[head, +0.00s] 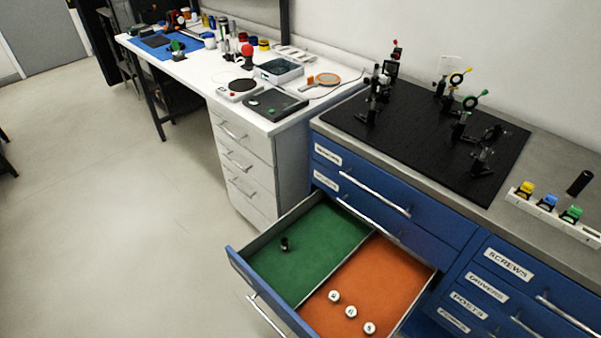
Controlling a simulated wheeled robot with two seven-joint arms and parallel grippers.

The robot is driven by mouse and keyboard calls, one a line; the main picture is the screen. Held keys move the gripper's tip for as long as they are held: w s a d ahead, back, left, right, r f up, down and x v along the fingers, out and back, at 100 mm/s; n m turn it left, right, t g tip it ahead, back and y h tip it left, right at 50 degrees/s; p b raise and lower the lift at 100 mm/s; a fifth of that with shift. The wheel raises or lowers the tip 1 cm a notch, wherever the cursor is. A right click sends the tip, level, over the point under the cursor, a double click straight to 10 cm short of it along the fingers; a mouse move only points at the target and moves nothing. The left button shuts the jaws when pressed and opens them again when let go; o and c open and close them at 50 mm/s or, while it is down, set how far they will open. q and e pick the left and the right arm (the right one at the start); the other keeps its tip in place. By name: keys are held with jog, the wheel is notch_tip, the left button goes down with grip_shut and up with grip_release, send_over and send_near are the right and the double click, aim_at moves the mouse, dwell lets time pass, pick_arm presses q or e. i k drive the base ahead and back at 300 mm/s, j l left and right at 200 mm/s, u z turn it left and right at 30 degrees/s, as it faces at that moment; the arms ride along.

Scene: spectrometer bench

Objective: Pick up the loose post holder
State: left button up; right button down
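A black cylinder (580,183), which looks like a post holder, is on the grey bench top at the far right, tilted in the picture, just behind a white rack. A smaller dark upright piece (285,243) stands in the green left compartment of the open drawer; it is too small to tell whether it is a post holder too. Neither of my grippers shows in the head view.
The blue drawer (239,263) is pulled out; its orange compartment (385,278) holds three white-topped round pieces. The white rack (540,212) holds yellow, blue and green-topped parts. A black breadboard (420,150) carries several optic mounts. The floor at left is clear.

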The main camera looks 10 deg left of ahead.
aim_at(586, 175)
jog(key=k+j+u, duration=0.1)
jog(key=u, duration=0.15)
jog(key=l+z, duration=0.1)
jog(key=z, duration=0.3)
jog(key=k+l+z, duration=0.1)
jog(key=z, duration=0.65)
jog(key=l+z, duration=0.2)
jog(key=z, duration=0.15)
jog(key=i+l, duration=0.2)
jog(key=l, duration=0.2)
jog(key=i+l, duration=0.15)
jog(key=l, duration=0.25)
jog(key=i+l, duration=0.2)
jog(key=l, duration=0.2)
jog(key=u, duration=0.05)
